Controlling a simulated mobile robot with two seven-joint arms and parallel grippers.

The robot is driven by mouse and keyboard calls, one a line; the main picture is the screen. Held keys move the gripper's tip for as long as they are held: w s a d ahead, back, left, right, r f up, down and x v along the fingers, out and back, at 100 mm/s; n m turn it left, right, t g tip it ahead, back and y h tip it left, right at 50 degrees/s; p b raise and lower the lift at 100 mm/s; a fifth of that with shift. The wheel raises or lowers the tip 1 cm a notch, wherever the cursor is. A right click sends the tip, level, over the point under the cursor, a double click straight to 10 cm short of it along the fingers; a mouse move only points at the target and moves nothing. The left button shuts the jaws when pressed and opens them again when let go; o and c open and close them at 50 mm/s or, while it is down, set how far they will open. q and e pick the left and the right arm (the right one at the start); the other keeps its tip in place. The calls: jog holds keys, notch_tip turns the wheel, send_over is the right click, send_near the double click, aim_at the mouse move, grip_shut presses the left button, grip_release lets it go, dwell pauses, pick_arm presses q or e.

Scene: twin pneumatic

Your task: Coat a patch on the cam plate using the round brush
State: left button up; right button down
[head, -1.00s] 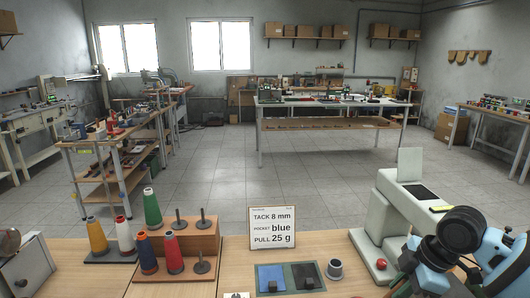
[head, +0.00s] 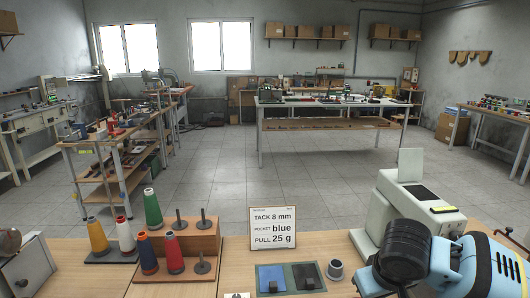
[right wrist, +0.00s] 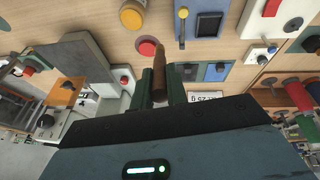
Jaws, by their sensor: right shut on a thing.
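My right gripper (right wrist: 161,80) shows in the right wrist view, its two dark green fingers shut on a brown, wooden-looking handle (right wrist: 160,62). This may be the round brush, but no bristles can be made out. The handle is above the wooden bench, and its far end points toward a red button (right wrist: 147,48). I cannot make out the cam plate for certain in either view. My left gripper is not in view. In the head view only my right arm's links show at the lower right, not the gripper.
The bench (head: 240,250) holds a sign (head: 273,228), a blue pad (head: 271,278), a dark pad (head: 307,276), a grey cup (head: 335,269) and a pale machine (head: 378,215). Thread cones (head: 97,236) and a spool rack (head: 205,242) stand at left.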

jog(key=shift+s+a+r+m+h, duration=0.2)
jog(key=shift+a+m+h, duration=0.3)
jog(key=shift+m, duration=0.7)
jog(key=shift+a+f, duration=0.1)
